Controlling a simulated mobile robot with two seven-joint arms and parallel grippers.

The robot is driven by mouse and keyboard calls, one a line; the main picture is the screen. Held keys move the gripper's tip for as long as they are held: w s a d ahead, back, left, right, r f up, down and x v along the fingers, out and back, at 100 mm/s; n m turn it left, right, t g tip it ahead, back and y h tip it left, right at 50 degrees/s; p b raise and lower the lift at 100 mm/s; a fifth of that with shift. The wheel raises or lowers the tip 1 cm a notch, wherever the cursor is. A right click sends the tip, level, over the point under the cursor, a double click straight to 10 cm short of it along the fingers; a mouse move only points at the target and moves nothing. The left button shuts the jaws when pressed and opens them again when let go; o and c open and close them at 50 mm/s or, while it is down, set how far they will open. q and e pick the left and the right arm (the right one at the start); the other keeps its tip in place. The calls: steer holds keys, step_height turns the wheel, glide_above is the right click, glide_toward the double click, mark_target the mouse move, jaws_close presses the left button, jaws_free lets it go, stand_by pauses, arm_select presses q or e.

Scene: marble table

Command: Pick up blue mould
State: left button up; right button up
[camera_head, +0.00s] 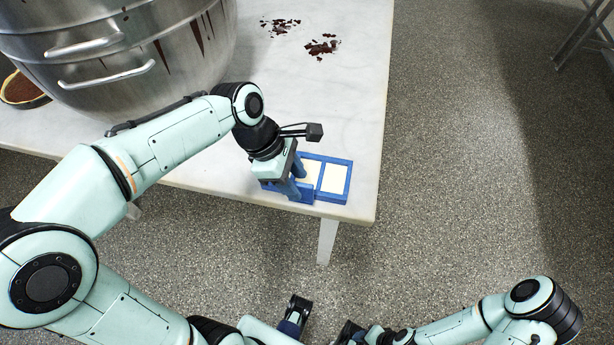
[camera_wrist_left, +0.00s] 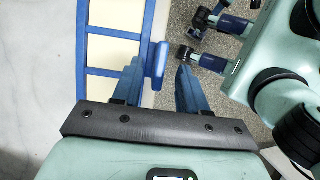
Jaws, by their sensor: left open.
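The blue mould (camera_head: 350,178) lies flat at the front right corner of the marble table. It is a blue frame with cream-filled compartments and a blue tab at its near side. In the left wrist view the mould (camera_wrist_left: 82,45) runs along the upper left, with its tab (camera_wrist_left: 157,65) just ahead of and between my fingers. My left gripper (camera_head: 291,190) points down over the mould's near edge. In the wrist view the left gripper (camera_wrist_left: 160,80) is open, fingers apart, holding nothing. My right gripper (camera_head: 323,315) is open and empty, low in front of the table.
A large steel pot (camera_head: 120,55) with brown drips stands at the back left of the marble table (camera_head: 345,100). A brown-filled tart (camera_head: 22,88) sits left of it. Dark crumbs (camera_head: 320,47) lie at the back. The table's right edge is close to the mould.

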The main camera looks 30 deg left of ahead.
mark_target(304, 200)
arm_select(q)
steer(key=x, duration=0.4)
steer(key=shift+w+d+f+b, duration=0.15)
steer(key=shift+d+f+b, duration=0.15)
steer(key=shift+b, duration=0.1)
steer(key=shift+a, duration=0.1)
jaws_close()
steer(key=shift+r, duration=0.1)
stand_by(0.8)
